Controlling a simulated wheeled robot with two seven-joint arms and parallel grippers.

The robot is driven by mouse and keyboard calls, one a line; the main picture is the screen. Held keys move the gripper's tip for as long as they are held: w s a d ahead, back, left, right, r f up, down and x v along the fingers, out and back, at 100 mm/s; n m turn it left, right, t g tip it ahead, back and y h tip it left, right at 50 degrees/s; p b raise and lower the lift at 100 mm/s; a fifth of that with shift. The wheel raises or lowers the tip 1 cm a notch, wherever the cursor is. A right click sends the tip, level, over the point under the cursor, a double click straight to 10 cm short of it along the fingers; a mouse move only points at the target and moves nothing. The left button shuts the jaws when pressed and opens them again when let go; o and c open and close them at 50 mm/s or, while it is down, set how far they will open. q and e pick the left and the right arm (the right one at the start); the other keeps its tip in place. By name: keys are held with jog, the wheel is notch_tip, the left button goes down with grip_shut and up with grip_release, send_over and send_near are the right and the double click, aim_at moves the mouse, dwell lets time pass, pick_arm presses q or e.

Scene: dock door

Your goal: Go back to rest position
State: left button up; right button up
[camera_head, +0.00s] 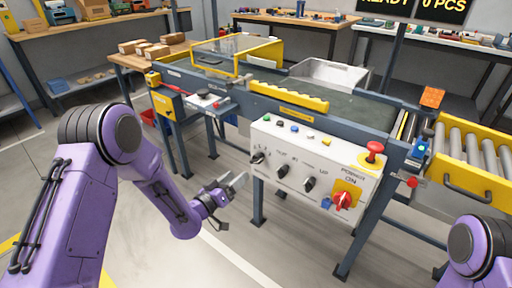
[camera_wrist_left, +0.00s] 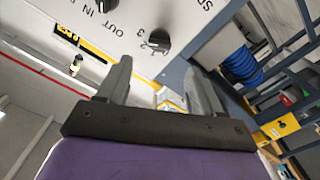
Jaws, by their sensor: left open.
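My left gripper (camera_head: 238,184) is open and empty in the head view, just left of the white control panel (camera_head: 318,152) on the conveyor's front. In the left wrist view its two fingers (camera_wrist_left: 160,85) stand apart with nothing between them. The panel's leftmost black knob (camera_head: 258,158) is close to the fingertips; it also shows beyond them in the left wrist view (camera_wrist_left: 158,41). I cannot tell whether the fingers touch anything, but they look apart from the knob. My right gripper is out of view; only part of my right arm shows at the lower right of the head view.
The panel carries more black knobs, a red emergency button (camera_head: 374,148) and a red rotary switch on a yellow plate (camera_head: 344,198). The conveyor (camera_head: 350,108) spans the middle, with a yellow-framed guard (camera_head: 240,55) and a roller section (camera_head: 470,150). Floor before the panel is clear.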

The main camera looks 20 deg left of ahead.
pick_arm(q)
jog(key=shift+f, duration=0.15)
jog(key=s+a+f+n+g+y, duration=0.2)
jog(key=s+f+g+y, duration=0.15)
jog(key=s+f, duration=0.4)
jog(key=s+a+f+n+g+y, duration=0.2)
jog(key=s+a+f+g+y, duration=0.15)
jog(key=s+f, duration=0.35)
jog(key=s+a+f+g+y, duration=0.1)
jog(key=s+f+g, duration=0.35)
jog(key=s, duration=0.75)
jog(key=s+f+g+y, duration=0.25)
jog(key=s+f, duration=0.25)
jog(key=s, duration=0.6)
notch_tip(320, 180, up, 14)
jog(key=w+n+p, duration=0.1)
jog(key=p, duration=1.2)
jog(key=shift+a+h, duration=0.15)
jog(key=shift+h, duration=0.3)
jog(key=shift+r, duration=0.1)
